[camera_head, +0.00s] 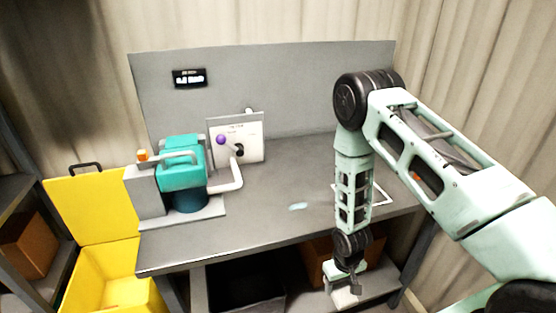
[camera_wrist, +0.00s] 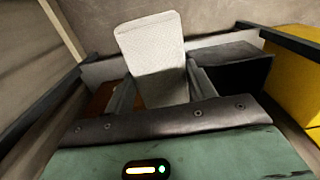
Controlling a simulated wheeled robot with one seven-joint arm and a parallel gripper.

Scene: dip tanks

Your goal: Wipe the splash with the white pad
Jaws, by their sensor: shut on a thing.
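The splash (camera_head: 297,206) is a small pale blue patch on the grey bench top (camera_head: 270,220), left of my arm. My gripper (camera_head: 344,277) hangs low in front of the bench, below the level of its top. It is shut on the white pad (camera_head: 346,299). In the wrist view the white pad (camera_wrist: 154,58) stands out between the two dark fingers of my gripper (camera_wrist: 160,88). The pad is apart from the splash. In the head view the pad is small and partly hidden by the gripper.
A teal pump (camera_head: 181,168) and a panel with a purple knob (camera_head: 222,140) stand on the bench's left. A white outlined square (camera_head: 383,196) lies right, partly behind my arm. A yellow bin (camera_head: 110,285) stands left. A dark bin (camera_head: 245,290) sits underneath. The bench's middle is clear.

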